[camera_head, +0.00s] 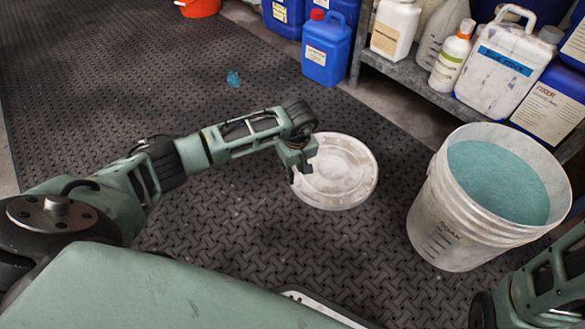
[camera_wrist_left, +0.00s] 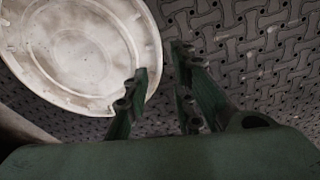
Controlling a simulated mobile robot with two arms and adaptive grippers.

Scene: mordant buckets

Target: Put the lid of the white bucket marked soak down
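The white bucket (camera_head: 450,228) marked soak stands upright on the floor at the right of the head view. It is uncovered, with blue-green liquid (camera_head: 497,182) inside. A round, stained white lid (camera_head: 345,175) lies flat, apparently on the mat, left of the bucket; it fills the upper left of the left wrist view (camera_wrist_left: 75,45). My left gripper (camera_head: 300,172) is at the lid's left edge. In the left wrist view its fingers (camera_wrist_left: 160,62) are spread with nothing gripped, one overlapping the lid's rim in the picture. My right gripper is not in view; only part of my right arm shows.
A low metal shelf (camera_head: 412,75) at the back right holds white and blue containers, including a white jug (camera_head: 495,65). Blue canisters (camera_head: 325,50) stand beside it. A small blue scrap (camera_head: 233,79) lies on the patterned mat (camera_head: 130,60). The mat is mostly clear.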

